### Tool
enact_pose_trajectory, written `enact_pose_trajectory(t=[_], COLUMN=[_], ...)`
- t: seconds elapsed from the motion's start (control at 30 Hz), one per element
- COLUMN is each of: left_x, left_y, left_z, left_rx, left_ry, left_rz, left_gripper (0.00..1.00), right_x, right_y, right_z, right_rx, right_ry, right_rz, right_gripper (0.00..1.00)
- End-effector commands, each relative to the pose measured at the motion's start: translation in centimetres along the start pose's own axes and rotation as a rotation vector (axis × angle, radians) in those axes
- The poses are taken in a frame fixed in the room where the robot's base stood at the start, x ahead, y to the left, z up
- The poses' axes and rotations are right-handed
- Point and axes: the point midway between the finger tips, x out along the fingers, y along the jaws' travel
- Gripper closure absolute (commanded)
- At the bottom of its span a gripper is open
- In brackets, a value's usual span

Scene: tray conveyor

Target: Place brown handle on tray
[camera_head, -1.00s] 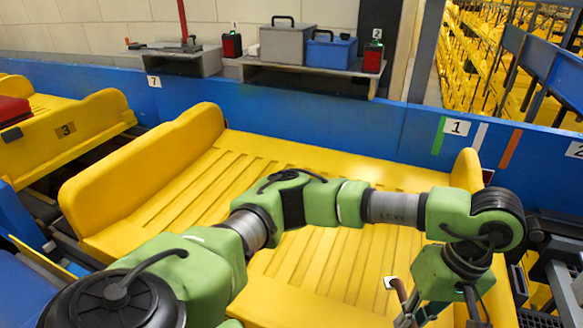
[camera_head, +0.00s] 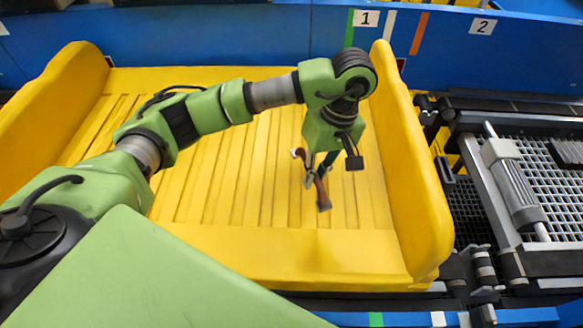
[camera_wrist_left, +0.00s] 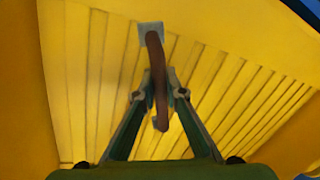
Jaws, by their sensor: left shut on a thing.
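The brown handle (camera_head: 321,190) is a curved bar with pale end plates. My left gripper (camera_head: 315,173) is shut on it and holds it over the right part of the yellow tray (camera_head: 225,195). In the left wrist view the handle (camera_wrist_left: 156,62) passes between the fingertips (camera_wrist_left: 160,95), with its pale end plate at the far end and the ribbed tray floor (camera_wrist_left: 85,75) behind. I cannot tell whether the handle's lower end touches the tray. My right gripper is not in view.
The tray has a raised yellow wall on the right (camera_head: 405,165) and another on the left (camera_head: 65,95). A blue barrier (camera_head: 220,35) with number labels runs behind. Grey conveyor machinery (camera_head: 515,185) stands to the right. The ribbed tray floor is otherwise empty.

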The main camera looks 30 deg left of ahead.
Motion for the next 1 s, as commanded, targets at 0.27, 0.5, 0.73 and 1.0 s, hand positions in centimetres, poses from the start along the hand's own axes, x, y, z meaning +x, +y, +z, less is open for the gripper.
enact_pose_trajectory(t=[0.27,0.5,0.73,1.0], left_x=[4.7,6.3,9.1,10.3], left_y=[0.1,0.2,0.5,0.9], left_z=[-5.2,-6.9,-7.5,-7.7], left_rx=[-0.001,0.0,0.002,0.002], left_ry=[-0.006,-0.001,-0.004,0.001], left_rz=[-0.002,-0.001,-0.003,0.001], left_gripper=[1.0,1.0,1.0,1.0], right_x=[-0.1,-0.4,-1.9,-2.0], right_y=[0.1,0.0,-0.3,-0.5], right_z=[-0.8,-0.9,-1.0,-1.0], right_rx=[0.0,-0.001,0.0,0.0], right_ry=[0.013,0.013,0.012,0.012], right_rz=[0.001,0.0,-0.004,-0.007], right_gripper=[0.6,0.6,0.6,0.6])
